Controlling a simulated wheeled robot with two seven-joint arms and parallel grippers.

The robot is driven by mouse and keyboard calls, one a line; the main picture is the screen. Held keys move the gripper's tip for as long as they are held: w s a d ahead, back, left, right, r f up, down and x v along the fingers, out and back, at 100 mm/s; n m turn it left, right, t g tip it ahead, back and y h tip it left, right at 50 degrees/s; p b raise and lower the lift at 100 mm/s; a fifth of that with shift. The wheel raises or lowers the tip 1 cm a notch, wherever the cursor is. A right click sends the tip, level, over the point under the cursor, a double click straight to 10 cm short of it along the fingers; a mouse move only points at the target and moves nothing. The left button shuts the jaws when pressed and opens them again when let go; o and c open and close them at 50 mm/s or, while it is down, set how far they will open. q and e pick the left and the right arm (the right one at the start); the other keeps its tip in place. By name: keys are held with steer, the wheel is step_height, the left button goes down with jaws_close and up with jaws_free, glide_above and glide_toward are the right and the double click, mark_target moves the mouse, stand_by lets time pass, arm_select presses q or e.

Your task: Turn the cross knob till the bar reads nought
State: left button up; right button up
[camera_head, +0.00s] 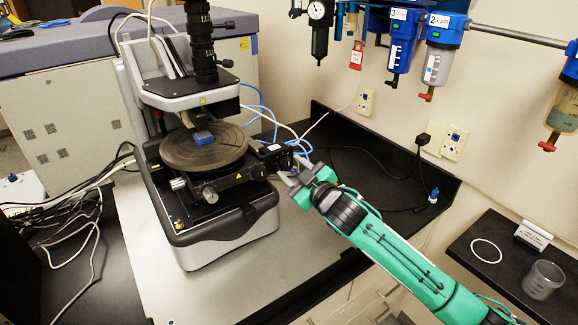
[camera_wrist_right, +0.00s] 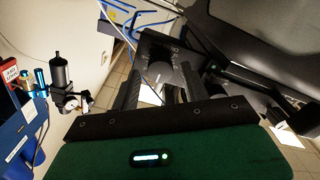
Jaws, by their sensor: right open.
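The profiler (camera_head: 225,238) stands on a grey plate, with a round dark stage (camera_head: 180,152) under its column and a small blue block (camera_head: 203,137) on the stage. A black arm with a block (camera_head: 270,151) sticks out at the stage's right side. My right gripper (camera_head: 289,171) is open close to that block's right end; I cannot tell if it touches. In the right wrist view the fingers (camera_wrist_right: 160,90) stand apart before a dark part (camera_wrist_right: 168,58). My left gripper is not in view.
Blue cables (camera_head: 262,108) run behind the stage near my gripper. A silvery knob (camera_head: 209,194) is on the stage front. Filter bowls (camera_head: 440,52) hang on the wall. A side shelf at right holds a beaker (camera_head: 543,279) and a white ring (camera_head: 486,251).

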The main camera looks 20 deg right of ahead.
steer(key=shift+w+a, duration=0.2)
steer(key=shift+w, duration=0.35)
steer(key=shift+c, duration=0.3)
steer(key=c, duration=0.9)
steer(key=n, duration=0.6)
steer(key=shift+d+n, duration=0.1)
steer(key=shift+n, duration=0.3)
steer(key=n, duration=0.5)
steer(key=o, duration=1.1)
steer(key=shift+c, duration=0.2)
